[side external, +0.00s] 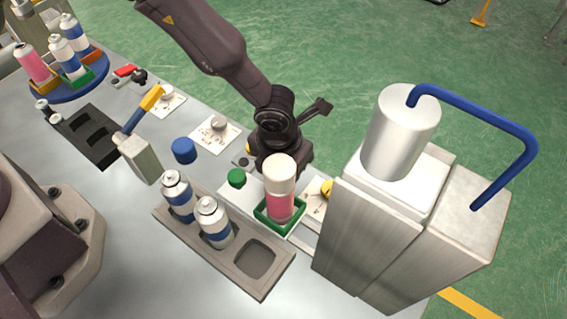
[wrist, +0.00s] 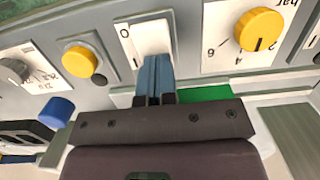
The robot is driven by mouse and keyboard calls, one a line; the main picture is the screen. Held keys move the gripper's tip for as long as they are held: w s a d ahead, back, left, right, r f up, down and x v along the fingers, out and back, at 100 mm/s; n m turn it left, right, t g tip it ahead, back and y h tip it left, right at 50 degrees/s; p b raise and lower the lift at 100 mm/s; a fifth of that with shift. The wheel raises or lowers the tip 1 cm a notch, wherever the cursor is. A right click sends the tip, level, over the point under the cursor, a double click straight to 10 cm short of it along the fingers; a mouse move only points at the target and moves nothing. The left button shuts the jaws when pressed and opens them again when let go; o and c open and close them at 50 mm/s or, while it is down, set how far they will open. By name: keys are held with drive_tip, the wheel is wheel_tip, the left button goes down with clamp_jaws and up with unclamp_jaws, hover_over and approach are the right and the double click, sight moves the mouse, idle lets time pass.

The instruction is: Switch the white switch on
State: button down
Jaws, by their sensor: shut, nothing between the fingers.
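The white switch (wrist: 151,37) is a rocker on a pale plate in the wrist view, with a "0" mark near its far end and an "I" mark near its near end. My gripper (wrist: 155,62) has its two blue fingers closed together with nothing between them. The fingertips overlap the near, "I"-side end of the switch in the picture; I cannot tell whether they touch it. Which way the rocker is tilted is also unclear. In the side external view my gripper's fingers and the switch are hidden behind my wrist and the pink can.
A yellow dial (wrist: 260,29) is right of the switch and a yellow button (wrist: 80,61) left. A pink can (side external: 280,190) in a green holder (side external: 262,222) stands near my wrist. The press (side external: 400,130) is at right, a grey tray (side external: 262,287) with two cans in front.

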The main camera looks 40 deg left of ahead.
drive_tip(key=shift+f, duration=0.5)
drive_tip(key=shift+w+a+r, duration=0.1)
drive_tip(key=shift+w+r, duration=0.05)
drive_tip(key=shift+w, duration=0.3)
drive_tip(key=shift+w+a+r, duration=0.1)
drive_tip(key=shift+w+r, duration=0.05)
drive_tip(key=shift+w, duration=0.25)
wheel_tip(320, 180, up, 14)
drive_tip(key=s, duration=0.2)
drive_tip(key=shift+s+d+r, duration=0.2)
drive_tip(key=shift+s+d, duration=0.1)
drive_tip(key=shift+s, duration=0.05)
